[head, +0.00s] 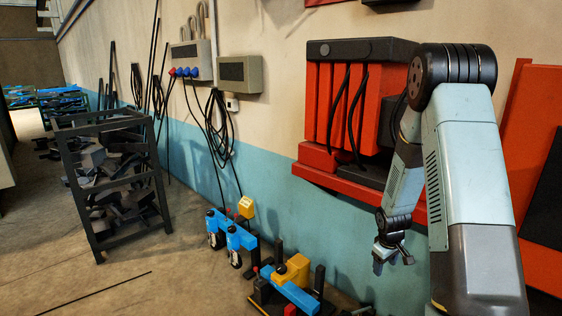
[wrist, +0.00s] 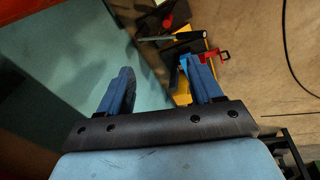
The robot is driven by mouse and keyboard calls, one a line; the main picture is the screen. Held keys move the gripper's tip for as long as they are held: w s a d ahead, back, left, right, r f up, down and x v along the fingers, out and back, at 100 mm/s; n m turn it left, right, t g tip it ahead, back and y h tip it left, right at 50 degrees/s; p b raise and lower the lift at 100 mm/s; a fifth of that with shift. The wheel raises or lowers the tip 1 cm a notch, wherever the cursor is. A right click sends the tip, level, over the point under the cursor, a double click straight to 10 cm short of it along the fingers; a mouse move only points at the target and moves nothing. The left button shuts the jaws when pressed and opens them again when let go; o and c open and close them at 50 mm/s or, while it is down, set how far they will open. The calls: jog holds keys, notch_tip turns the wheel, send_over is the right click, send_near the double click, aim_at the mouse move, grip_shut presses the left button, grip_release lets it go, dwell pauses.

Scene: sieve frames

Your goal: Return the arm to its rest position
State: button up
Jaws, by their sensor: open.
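My arm is on the right of the head view, bent at a high elbow with its forearm hanging down. My gripper (head: 393,264) points downward in front of the teal lower wall, beside the red-orange cabinet. In the wrist view my gripper (wrist: 163,85) shows two blue fingers spread wide apart. Nothing is between the fingers; the teal wall and floor show beyond them.
A red-orange cabinet (head: 337,105) on a red shelf (head: 318,159) is close to my forearm. Blue and yellow equipment (head: 292,270) lies on the floor below left of my gripper. A black metal rack (head: 94,194) with dark scrap stands left. Open floor (head: 150,285) lies in front.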

jog(key=s+a+r+m+t, duration=0.1)
jog(key=s+a+r, duration=0.15)
jog(key=r, duration=0.55)
jog(key=s+a+r+m, duration=0.1)
jog(key=s+r, duration=0.2)
jog(key=r, duration=0.5)
jog(key=s+a+r+m+t, duration=0.1)
jog(key=s+a+r, duration=0.15)
jog(key=r, duration=0.65)
jog(key=s+a+r+m+t, duration=0.1)
jog(key=s+a+r, duration=0.1)
jog(key=s+r, duration=0.4)
jog(key=s+a+r+m+y, duration=0.1)
jog(key=s+a+r, duration=0.2)
jog(key=s+r, duration=0.4)
jog(key=s, duration=0.8)
jog(key=shift+s+a+r+m+t, duration=0.15)
jog(key=shift+s+m+t, duration=0.15)
jog(key=shift+m+t, duration=0.1)
